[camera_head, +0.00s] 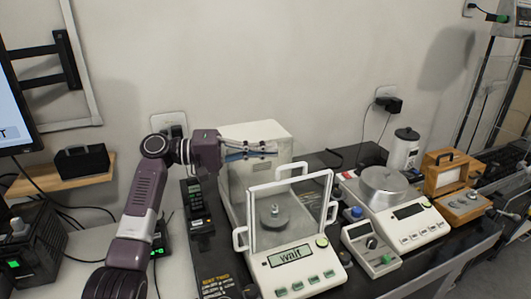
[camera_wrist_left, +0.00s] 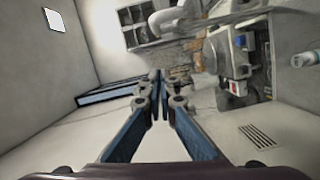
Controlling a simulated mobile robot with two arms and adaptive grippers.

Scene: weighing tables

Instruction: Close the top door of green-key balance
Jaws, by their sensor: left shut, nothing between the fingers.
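The green-key balance (camera_head: 308,275) stands on the dark table, with green keys and a display reading "wait". Its glass chamber has white-edged panes and white handles, and a metal weight (camera_head: 275,216) stands inside. A white handle (camera_head: 291,167) shows at the chamber's top; how far the top door is open I cannot tell. My left gripper (camera_head: 277,151) is shut and empty, pointing right, over the rear top of the balance, in front of its white back housing (camera_head: 262,132). Whether it touches the balance is unclear. Its fingers fill the middle of the left wrist view (camera_wrist_left: 154,76).
A second balance (camera_head: 408,226) with a round metal pan stands at the right, beside a small device (camera_head: 372,249) with a knob. A wooden box (camera_head: 451,166) and a white canister (camera_head: 403,148) stand behind. A black handset (camera_head: 196,203) lies left of the green-key balance. The wall is close behind.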

